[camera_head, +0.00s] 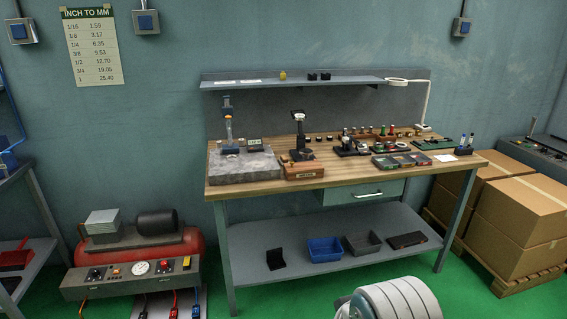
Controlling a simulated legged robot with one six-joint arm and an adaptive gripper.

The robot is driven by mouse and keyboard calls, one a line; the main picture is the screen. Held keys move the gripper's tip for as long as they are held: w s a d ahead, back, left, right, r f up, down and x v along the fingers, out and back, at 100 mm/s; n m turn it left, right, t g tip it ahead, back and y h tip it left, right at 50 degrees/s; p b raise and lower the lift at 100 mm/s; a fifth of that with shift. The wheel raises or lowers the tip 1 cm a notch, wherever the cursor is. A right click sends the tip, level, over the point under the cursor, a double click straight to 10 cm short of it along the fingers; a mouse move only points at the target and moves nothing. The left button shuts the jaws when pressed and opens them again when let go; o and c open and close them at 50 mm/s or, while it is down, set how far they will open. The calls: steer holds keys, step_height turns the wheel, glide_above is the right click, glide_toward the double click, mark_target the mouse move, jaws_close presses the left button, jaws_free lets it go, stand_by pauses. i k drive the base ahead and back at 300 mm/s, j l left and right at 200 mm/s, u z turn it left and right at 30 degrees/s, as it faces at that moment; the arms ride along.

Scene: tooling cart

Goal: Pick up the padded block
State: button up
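I cannot pick out a padded block with certainty in the head view. A small dark object (275,259) sits on the left part of the bench's lower shelf, too small to tell whether it is padded. A wooden-topped workbench (262,190) stands ahead, with several small tools and fixtures on it. A grey stone slab (245,167) lies at its left end. My gripper does not show in this view.
A blue bin (325,249) and a grey bin (362,243) stand on the lower shelf. A red compressor (140,245) is at left. Cardboard boxes (525,210) sit on a pallet at right. Green floor shows in front of the bench. An upper shelf (300,85) spans the back.

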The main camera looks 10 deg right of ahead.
mark_target(284, 158)
steer(key=i+l, duration=0.15)
steer(key=i, duration=0.4)
steer(key=i+l, duration=0.15)
steer(key=i, duration=0.4)
steer(key=i+l, duration=0.1)
steer(key=i, duration=0.45)
steer(key=i+l, duration=0.15)
steer(key=i, duration=0.35)
steer(key=i+l, duration=0.15)
steer(key=i, duration=0.4)
